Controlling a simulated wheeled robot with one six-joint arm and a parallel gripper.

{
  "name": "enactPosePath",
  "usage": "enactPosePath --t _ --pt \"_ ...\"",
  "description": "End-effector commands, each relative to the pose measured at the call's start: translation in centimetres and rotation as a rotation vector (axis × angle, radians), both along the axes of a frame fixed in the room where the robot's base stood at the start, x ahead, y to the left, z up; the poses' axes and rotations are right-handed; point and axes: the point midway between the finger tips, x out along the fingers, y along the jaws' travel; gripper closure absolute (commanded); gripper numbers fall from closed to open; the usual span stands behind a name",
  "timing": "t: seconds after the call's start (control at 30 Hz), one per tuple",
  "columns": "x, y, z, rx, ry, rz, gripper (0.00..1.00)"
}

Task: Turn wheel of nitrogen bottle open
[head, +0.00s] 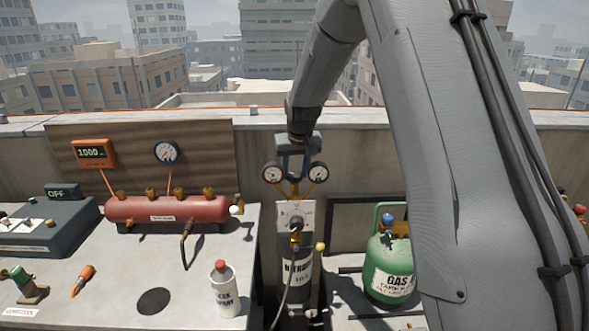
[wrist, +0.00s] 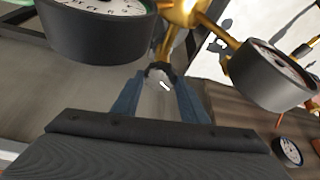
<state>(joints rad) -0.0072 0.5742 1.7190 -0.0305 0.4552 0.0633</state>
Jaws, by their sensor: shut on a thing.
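The nitrogen bottle (head: 300,268) stands upright in the gap between the two benches, with a dark body and a white label. Two round gauges on brass fittings, the left gauge (head: 273,173) and the right gauge (head: 318,172), sit at its top. My gripper (head: 296,176) reaches down from above between the gauges. In the wrist view, the blue fingers of my gripper (wrist: 160,84) are closed around a small pale grey part with a white mark, which appears to be the bottle's wheel (wrist: 161,77). Most of the wheel is hidden by the fingers.
On the left bench are a red manifold (head: 167,208), a white leak spray can (head: 224,290) and a grey box marked OFF (head: 62,192). A green gas bottle (head: 391,265) stands at right. A hose hangs in front of the nitrogen bottle. The gauges flank my gripper closely.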

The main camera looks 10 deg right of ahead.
Motion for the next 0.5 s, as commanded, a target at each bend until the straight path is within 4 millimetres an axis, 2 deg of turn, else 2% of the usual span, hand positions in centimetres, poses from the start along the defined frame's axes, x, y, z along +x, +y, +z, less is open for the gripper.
enactPosePath --t 0.5 --pt "0.34 -0.48 -0.33 0.001 -0.004 0.457 0.83"
